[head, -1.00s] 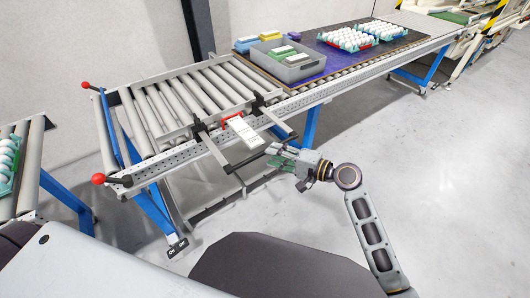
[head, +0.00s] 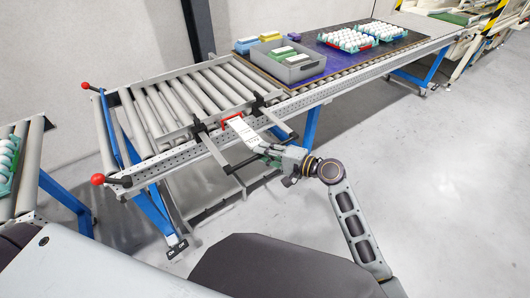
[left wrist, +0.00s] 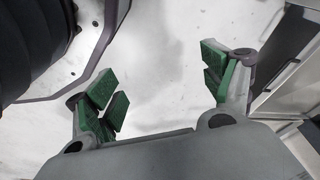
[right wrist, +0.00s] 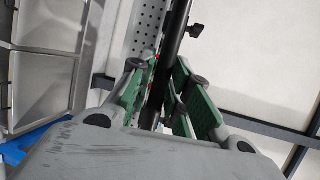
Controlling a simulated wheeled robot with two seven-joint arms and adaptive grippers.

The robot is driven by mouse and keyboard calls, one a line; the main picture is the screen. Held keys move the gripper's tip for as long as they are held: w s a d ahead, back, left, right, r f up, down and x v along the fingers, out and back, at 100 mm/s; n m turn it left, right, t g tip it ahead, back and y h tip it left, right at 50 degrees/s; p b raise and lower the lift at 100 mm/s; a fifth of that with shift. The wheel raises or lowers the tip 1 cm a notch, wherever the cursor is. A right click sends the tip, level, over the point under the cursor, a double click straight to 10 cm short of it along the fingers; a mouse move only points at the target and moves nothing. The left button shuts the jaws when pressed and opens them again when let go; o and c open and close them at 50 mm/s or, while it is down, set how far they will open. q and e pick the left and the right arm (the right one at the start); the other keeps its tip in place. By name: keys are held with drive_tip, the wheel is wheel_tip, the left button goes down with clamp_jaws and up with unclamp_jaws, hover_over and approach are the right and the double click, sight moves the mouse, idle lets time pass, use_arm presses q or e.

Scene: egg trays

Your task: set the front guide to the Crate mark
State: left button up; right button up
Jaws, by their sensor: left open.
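The front guide is a grey rail (head: 192,127) above the rollers, held by black brackets on rods that reach over the conveyor's front side. A black handle bar (head: 243,163) joins the rod ends. A white label plate (head: 243,131) with a red frame lies between the rods; its marks are too small to read. My right gripper (head: 266,153) is at the handle bar's right part. In the right wrist view the black bar (right wrist: 176,45) runs between its fingers, which are partly closed; firm contact is unclear. My left gripper (left wrist: 158,75) is open and empty above the floor.
A grey bin (head: 290,68) with cartons and egg trays (head: 347,47) stand farther along the conveyor. A red-knobbed lever (head: 99,179) is at the conveyor's near left corner. Another roller section with eggs (head: 8,158) is at far left. The floor at right is clear.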

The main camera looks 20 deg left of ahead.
sight(254, 139)
use_arm(q)
drive_tip(key=shift+s+f, duration=0.15)
drive_tip(key=shift+s, duration=0.05)
use_arm(e)
clamp_jaws()
drive_tip(key=shift+a, duration=0.1)
drive_tip(key=w+a, duration=0.2)
drive_tip(key=w+a+b, duration=0.1)
drive_tip(key=w+a, duration=0.1)
drive_tip(key=a, duration=0.1)
drive_tip(key=shift+w+a, duration=0.2)
drive_tip(key=shift+w, duration=0.05)
drive_tip(key=shift+w+a, duration=0.4)
drive_tip(key=shift+a, duration=0.1)
use_arm(q)
drive_tip(key=r, duration=0.1)
drive_tip(key=d+r, duration=0.1)
drive_tip(key=r, duration=0.1)
drive_tip(key=w+r, duration=0.1)
drive_tip(key=shift+d+r, duration=0.15)
drive_tip(key=shift+r, duration=0.05)
use_arm(e)
drive_tip(key=o, duration=0.5)
unclamp_jaws()
use_arm(q)
drive_tip(key=shift+w, duration=0.1)
